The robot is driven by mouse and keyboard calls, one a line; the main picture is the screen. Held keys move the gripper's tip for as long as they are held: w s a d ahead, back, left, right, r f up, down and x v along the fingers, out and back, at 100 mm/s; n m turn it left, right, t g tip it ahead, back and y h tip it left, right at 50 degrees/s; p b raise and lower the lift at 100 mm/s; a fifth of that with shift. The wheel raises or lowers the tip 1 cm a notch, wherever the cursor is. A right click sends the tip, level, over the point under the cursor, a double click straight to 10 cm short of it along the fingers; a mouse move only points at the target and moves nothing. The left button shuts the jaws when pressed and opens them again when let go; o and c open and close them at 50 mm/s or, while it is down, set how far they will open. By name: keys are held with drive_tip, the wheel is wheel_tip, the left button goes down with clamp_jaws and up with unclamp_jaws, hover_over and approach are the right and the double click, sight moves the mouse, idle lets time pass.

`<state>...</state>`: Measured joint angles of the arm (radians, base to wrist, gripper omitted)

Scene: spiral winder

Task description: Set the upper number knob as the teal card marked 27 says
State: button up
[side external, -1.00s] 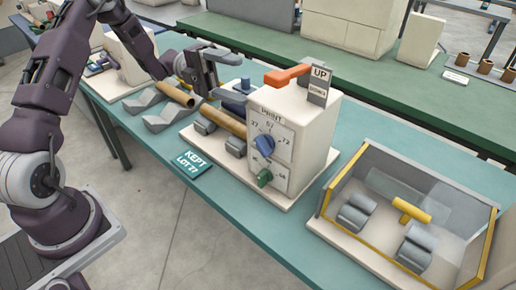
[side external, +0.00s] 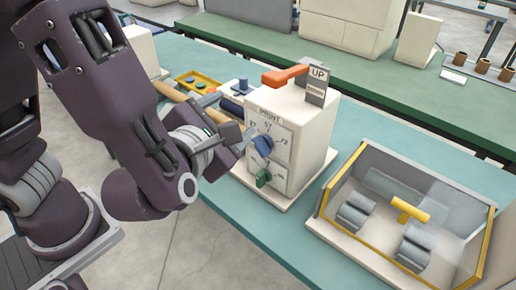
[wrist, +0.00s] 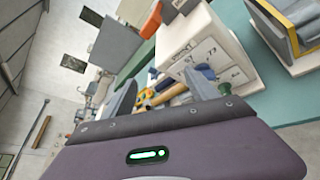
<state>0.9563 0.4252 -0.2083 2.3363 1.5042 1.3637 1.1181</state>
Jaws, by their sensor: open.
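The upper number knob (side external: 263,146), blue, sits on the white dial plate of the cream PRINT machine (side external: 312,135). Small numbers ring it; its exact setting is too small to tell. A green knob (side external: 264,178) is below it. My gripper (side external: 240,139) is open, just left of and in front of the blue knob, with no clear contact. In the wrist view, my gripper's two fingers (wrist: 163,95) are spread apart and the machine's front (wrist: 205,55) lies beyond them. The teal card is hidden behind my arm now.
A yellow-edged open bin (side external: 327,205) with grey cradles stands to the right. A yellow tray (side external: 197,80) is behind my wrist. The green bench (side external: 370,85) runs behind.

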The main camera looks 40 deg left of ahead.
drive_tip(key=d+m+h, duration=0.2)
drive_tip(key=d+m, duration=0.1)
approach(258, 148)
drive_tip(key=w+f, duration=0.2)
drive_tip(key=w, duration=0.1)
drive_tip(key=shift+n+t, duration=0.3)
drive_tip(key=shift+t, duration=0.1)
drive_tip(key=x, duration=0.6)
drive_tip(key=shift+a+r, duration=0.1)
drive_tip(key=shift+a, duration=0.25)
drive_tip(key=shift+c, duration=0.5)
drive_tip(key=c, duration=1.3)
drive_tip(key=shift+o, duration=0.2)
drive_tip(key=shift+a+n+h, duration=0.1)
drive_tip(key=shift+n+h, duration=0.5)
drive_tip(key=shift+n, duration=0.4)
